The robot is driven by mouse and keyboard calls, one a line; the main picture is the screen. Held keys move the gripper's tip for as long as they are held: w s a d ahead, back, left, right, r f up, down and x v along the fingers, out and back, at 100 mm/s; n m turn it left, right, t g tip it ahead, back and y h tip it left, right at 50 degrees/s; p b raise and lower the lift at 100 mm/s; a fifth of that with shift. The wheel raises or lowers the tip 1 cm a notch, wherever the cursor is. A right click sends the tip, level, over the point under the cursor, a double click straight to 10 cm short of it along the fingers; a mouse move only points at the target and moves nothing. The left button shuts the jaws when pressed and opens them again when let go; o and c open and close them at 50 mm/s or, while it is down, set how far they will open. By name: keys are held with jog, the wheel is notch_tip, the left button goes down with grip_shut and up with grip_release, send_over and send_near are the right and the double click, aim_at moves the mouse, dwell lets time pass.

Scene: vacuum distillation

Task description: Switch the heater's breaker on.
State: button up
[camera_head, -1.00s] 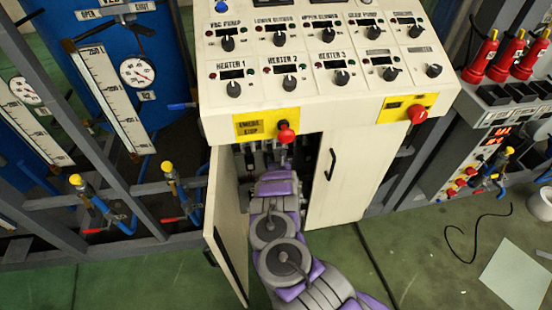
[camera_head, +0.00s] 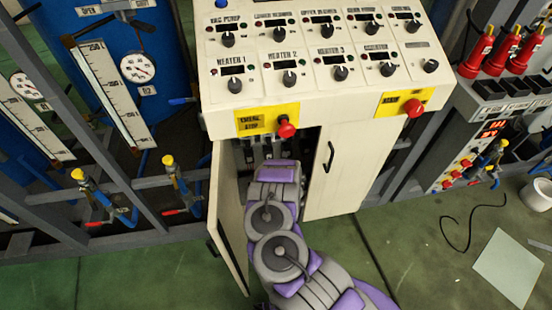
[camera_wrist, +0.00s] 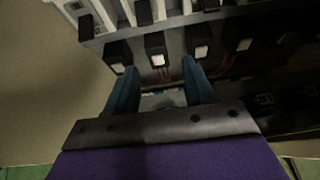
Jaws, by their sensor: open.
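The control cabinet (camera_head: 320,75) stands ahead with its left lower door (camera_head: 228,220) swung open and its right lower door (camera_head: 345,165) closed. My arm reaches into the open compartment, and my gripper is hidden there in the head view. In the wrist view my gripper (camera_wrist: 162,88) is open, its two blue fingers apart. Beyond the fingers is a row of several black breakers with pale switches; one breaker (camera_wrist: 157,50) appears between the fingertips, another (camera_wrist: 117,53) by the left finger. Contact and which breaker is the heater's cannot be told. The compartment is dim.
Red emergency stop knobs (camera_head: 286,129) jut from the panel above the compartment. The open door is close to the left of my arm. Pipes with yellow-capped valves (camera_head: 168,161) stand left. A paper sheet (camera_head: 508,268) lies on the floor.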

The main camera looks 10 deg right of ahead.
jog(key=f+p+v, duration=0.1)
jog(key=p+v, duration=0.2)
jog(key=v, duration=0.5)
jog(key=shift+s, duration=0.4)
jog(key=shift+f, duration=0.1)
dwell(0.6)
jog(key=shift+d, duration=0.1)
jog(key=p+v, duration=0.8)
jog(key=v, duration=0.9)
jog(key=shift+s, duration=0.2)
